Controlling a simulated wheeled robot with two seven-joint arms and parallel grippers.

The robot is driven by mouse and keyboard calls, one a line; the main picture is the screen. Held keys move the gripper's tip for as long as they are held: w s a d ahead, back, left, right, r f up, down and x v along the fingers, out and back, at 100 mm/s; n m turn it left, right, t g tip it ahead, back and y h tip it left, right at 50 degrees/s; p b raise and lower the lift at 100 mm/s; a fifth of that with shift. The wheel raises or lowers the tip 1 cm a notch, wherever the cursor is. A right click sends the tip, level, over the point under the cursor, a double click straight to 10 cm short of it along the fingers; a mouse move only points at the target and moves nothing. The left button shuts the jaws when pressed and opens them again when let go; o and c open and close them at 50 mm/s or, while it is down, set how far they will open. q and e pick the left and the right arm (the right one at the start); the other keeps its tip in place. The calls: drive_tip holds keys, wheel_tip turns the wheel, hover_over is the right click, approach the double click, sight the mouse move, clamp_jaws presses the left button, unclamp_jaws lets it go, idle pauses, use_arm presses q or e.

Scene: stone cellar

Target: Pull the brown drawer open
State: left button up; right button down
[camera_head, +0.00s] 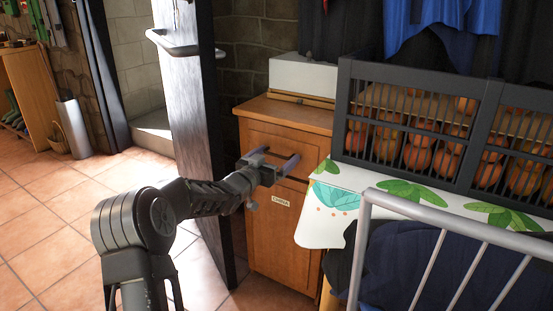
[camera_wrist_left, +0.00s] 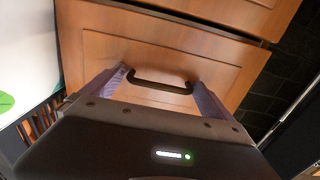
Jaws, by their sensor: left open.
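The brown drawer (camera_head: 262,138) is the upper front of a wooden cabinet beside the table, and it looks closed. It also shows in the left wrist view (camera_wrist_left: 140,55), with a dark bar handle (camera_wrist_left: 160,86) on its front. My left gripper (camera_head: 285,167) is in front of the drawer. In the left wrist view its two purplish fingers (camera_wrist_left: 160,92) are apart, one on each side of the handle, with clear space between fingers and handle. The gripper hides part of the drawer front in the head view. My right gripper is not in view.
Below the drawer is a cabinet door (camera_head: 270,235) with a small label. A white box (camera_head: 302,74) stands on the cabinet. A leaf-patterned table (camera_head: 330,215) with dark crates of round fruit (camera_head: 420,135) and a metal rail (camera_head: 415,207) are close on the right.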

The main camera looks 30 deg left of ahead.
use_arm(q)
drive_tip(key=shift+w, duration=0.15)
drive_tip(key=shift+c, duration=0.2)
drive_tip(key=shift+d, duration=0.1)
drive_tip(key=c, duration=1.7)
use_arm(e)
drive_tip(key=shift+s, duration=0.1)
